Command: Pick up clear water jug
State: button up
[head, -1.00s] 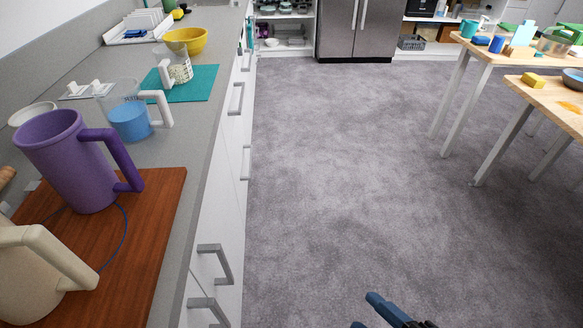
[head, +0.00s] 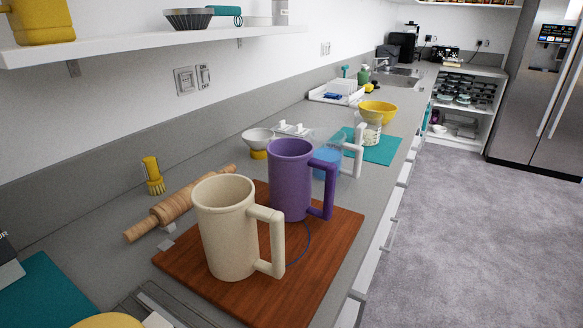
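A clear jug (head: 326,162) with blue liquid or a blue base and a white handle stands on the grey counter in the head view. It is behind the purple jug (head: 289,180), which partly hides it. The purple jug and a cream jug (head: 229,232) stand upright on a brown wooden board (head: 331,246), handles to the right. A smaller clear measuring cup with pale contents (head: 371,133) stands farther back by the teal mat. My gripper is not in the current view.
A rolling pin (head: 180,203), a yellow brush (head: 152,176) and a white bowl (head: 257,138) lie left of the jugs. A yellow bowl (head: 378,111) stands farther back on the counter. A wall shelf (head: 130,46) overhangs the left side. Carpet (head: 440,240) to the right is clear.

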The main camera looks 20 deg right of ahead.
aim_at(330, 144)
jog(key=i+l+u, duration=0.2)
jog(key=l, duration=0.2)
jog(key=l+u, duration=0.25)
jog(key=l, duration=0.15)
jog(key=i+l+u, duration=0.2)
jog(key=l, duration=0.25)
jog(key=k, duration=0.05)
